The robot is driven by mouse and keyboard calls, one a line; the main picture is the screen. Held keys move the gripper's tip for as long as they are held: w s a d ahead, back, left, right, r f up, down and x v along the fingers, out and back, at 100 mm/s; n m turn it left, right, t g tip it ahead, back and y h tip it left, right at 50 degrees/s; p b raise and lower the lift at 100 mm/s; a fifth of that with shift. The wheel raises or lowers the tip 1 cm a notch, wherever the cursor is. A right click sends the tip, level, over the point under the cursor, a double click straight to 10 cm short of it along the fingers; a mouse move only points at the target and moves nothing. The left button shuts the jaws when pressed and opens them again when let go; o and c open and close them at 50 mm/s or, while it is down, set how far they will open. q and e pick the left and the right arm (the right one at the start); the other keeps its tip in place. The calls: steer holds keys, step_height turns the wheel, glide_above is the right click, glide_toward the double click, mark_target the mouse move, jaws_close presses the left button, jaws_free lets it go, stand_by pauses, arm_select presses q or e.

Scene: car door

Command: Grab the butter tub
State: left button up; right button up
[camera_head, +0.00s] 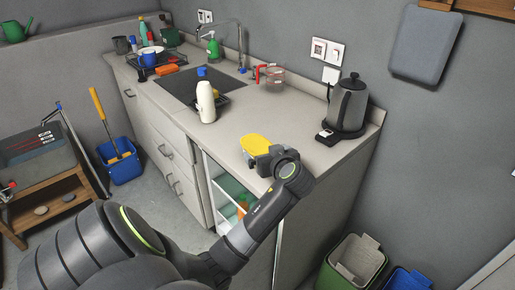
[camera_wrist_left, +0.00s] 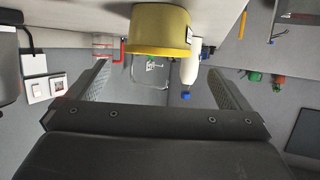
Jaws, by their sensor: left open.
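The butter tub is a round yellow tub (camera_head: 254,143) on the counter near its front edge, partly hidden behind my left gripper in the head view. My left gripper (camera_head: 262,160) is right in front of it. In the left wrist view, which is upside down, the tub (camera_wrist_left: 158,32) appears at the top centre, standing on the counter. The open, empty fingers of my left gripper (camera_wrist_left: 160,76) reach toward it on both sides, with the tub lying ahead of the gap between them. My right gripper is not in view.
A kettle (camera_head: 347,104) stands right of the tub on the counter (camera_head: 305,150). A white bottle (camera_head: 206,102), a sink (camera_head: 182,84) and a clear jug (camera_head: 273,80) are farther back. The cabinet below is open at the front. Bins (camera_head: 352,262) stand on the floor at right.

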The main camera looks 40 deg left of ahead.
mark_target(258, 143)
arm_select(q)
steer(key=shift+w+a+f, duration=0.2)
steer(key=shift+w+a, duration=0.05)
steer(key=shift+a, duration=0.25)
steer(key=shift+w+a+p, duration=0.15)
steer(key=shift+a+p, duration=0.15)
steer(key=p+x, duration=0.1)
steer(key=x, duration=0.2)
steer(key=shift+a, duration=0.2)
steer(key=shift+w+a+f, duration=0.25)
steer(key=shift+a, duration=0.2)
steer(key=shift+c, duration=0.3)
steer(key=c, duration=1)
steer(key=shift+c, duration=0.4)
steer(key=shift+r, duration=0.15)
